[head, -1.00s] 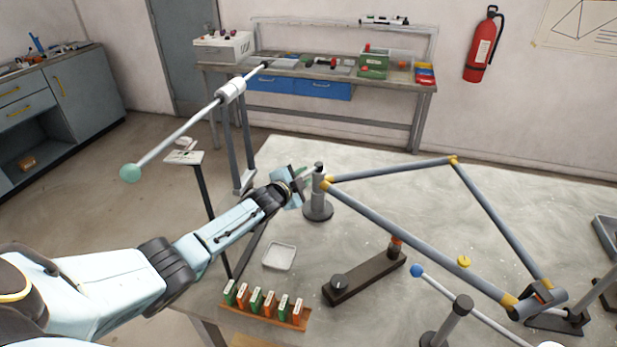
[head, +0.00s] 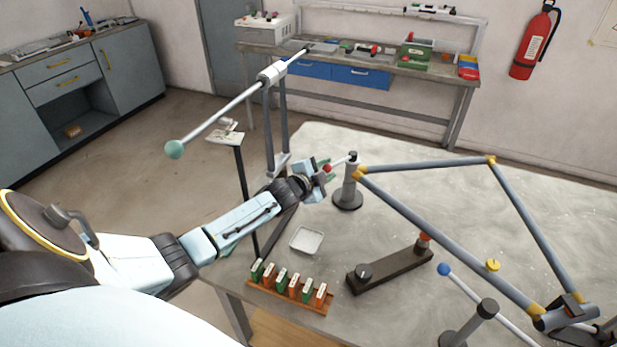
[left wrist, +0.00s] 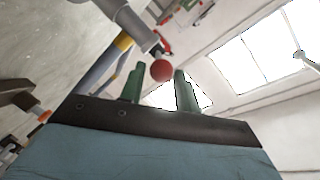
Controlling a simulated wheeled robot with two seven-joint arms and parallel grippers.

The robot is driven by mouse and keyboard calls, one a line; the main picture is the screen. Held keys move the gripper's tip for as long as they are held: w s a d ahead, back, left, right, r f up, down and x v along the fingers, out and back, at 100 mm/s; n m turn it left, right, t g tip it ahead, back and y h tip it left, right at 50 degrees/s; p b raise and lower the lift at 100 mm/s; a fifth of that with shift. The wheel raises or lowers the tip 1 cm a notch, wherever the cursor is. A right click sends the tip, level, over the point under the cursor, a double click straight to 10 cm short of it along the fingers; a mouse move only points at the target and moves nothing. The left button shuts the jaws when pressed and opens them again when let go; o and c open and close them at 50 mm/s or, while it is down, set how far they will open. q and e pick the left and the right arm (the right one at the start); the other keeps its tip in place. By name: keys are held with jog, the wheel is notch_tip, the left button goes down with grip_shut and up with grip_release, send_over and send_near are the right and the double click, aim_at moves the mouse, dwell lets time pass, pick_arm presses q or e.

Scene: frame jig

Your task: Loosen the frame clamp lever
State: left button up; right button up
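My left gripper (head: 329,170) is at the ball. The left wrist view shows its two green fingers (left wrist: 159,88) apart, with the red ball (left wrist: 161,70) in the gap near the tips. I see no finger pressing on the ball. My right gripper is out of view.
A second post (head: 487,310) carries a rod with a blue ball (head: 443,269). A dark bar (head: 390,270) with a red knob, a small white tray (head: 306,240) and a rack of coloured blocks (head: 288,290) lie on the near table. A long rod with a green ball (head: 174,149) is at left.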

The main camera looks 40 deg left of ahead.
pick_arm(q)
jog(key=v, duration=0.8)
jog(key=shift+s+r, duration=0.15)
jog(key=shift+s, duration=0.1)
jog(key=shift+a, duration=0.1)
jog(key=shift+d, duration=0.25)
jog(key=c, duration=0.4)
jog(key=d+m+b, duration=0.1)
jog(key=d+b, duration=0.1)
jog(key=b, duration=0.1)
jog(key=d+f+m+t+b, duration=0.1)
jog(key=d+b, duration=0.1)
jog(key=b, duration=0.1)
jog(key=d+f+y+b, duration=0.1)
jog(key=d+b, duration=0.1)
jog(key=b, duration=0.1)
jog(key=shift+f+m, duration=0.15)
jog(key=shift+m, duration=0.25)
grip_shut()
jog(key=w+a+y+b, duration=0.1)
jog(key=w+a, duration=0.3)
jog(key=w, duration=0.6)
jog(key=shift+a+t, duration=0.15)
jog(key=shift+t, duration=0.15)
